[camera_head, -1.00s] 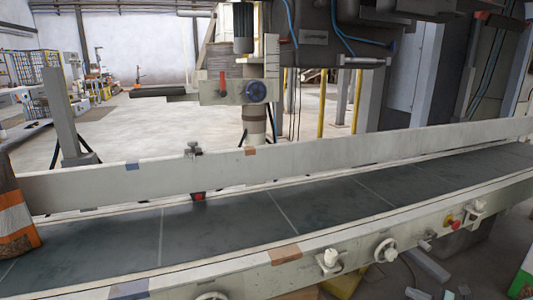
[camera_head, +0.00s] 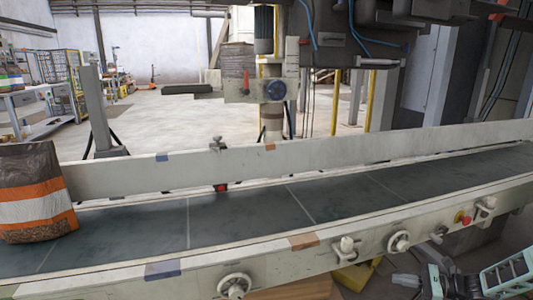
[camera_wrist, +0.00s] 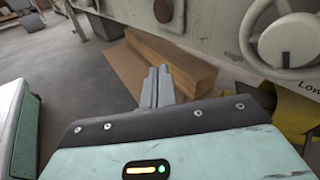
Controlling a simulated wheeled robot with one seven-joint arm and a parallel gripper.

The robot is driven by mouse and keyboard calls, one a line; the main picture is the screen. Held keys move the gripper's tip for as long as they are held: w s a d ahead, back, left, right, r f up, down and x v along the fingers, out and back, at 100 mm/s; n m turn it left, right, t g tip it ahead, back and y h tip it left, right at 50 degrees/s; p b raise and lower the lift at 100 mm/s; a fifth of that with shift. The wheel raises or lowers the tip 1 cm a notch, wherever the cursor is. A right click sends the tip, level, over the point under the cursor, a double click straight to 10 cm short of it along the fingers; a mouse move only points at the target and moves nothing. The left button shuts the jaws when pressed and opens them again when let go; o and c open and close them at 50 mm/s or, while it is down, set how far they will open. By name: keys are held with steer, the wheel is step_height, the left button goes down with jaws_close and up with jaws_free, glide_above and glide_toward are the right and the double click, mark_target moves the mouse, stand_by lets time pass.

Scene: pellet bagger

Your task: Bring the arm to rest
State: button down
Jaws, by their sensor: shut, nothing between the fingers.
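My gripper (camera_wrist: 157,87) shows in the wrist view with its two grey fingers together and nothing between them. It points toward the floor in front of the conveyor's side, near a brown cardboard-coloured block (camera_wrist: 165,62). In the head view part of my arm (camera_head: 440,280) shows at the lower right, below the conveyor's front edge.
A long conveyor (camera_head: 250,212) with a dark belt crosses the head view. An orange, white and brown bag (camera_head: 35,195) stands on its left end. Handwheels (camera_head: 398,242) and a red button (camera_head: 466,218) stick out from its near side. Yellow parts lie below.

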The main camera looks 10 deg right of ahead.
steer(key=a+r+n+g+h, duration=0.1)
steer(key=a+r+n+g, duration=0.6)
steer(key=a, duration=0.5)
steer(key=a+r+n+g+h, duration=0.2)
steer(key=a+r+n+g, duration=0.2)
steer(key=a+r+n, duration=0.5)
steer(key=s+a+r+n+g+h+p, duration=0.1)
steer(key=s+a+r+n+h, duration=0.15)
steer(key=s+a+r, duration=0.35)
steer(key=s+a+r+n+g+h, duration=0.1)
steer(key=s+a+r+n+h, duration=0.2)
steer(key=a, duration=0.5)
steer(key=s+a+r+n+t+h, duration=0.25)
steer(key=s+n, duration=0.25)
steer(key=s, duration=0.4)
steer(key=s+a+r+n+t+h, duration=0.15)
steer(key=s+r+n, duration=0.3)
steer(key=s, duration=0.55)
step_height(320, 180, up, 37)
steer(key=p, duration=3.8)
steer(key=shift+w+r+p, duration=0.15)
steer(key=shift+w+p, duration=0.2)
steer(key=shift+p, duration=0.05)
steer(key=shift+a, duration=0.1)
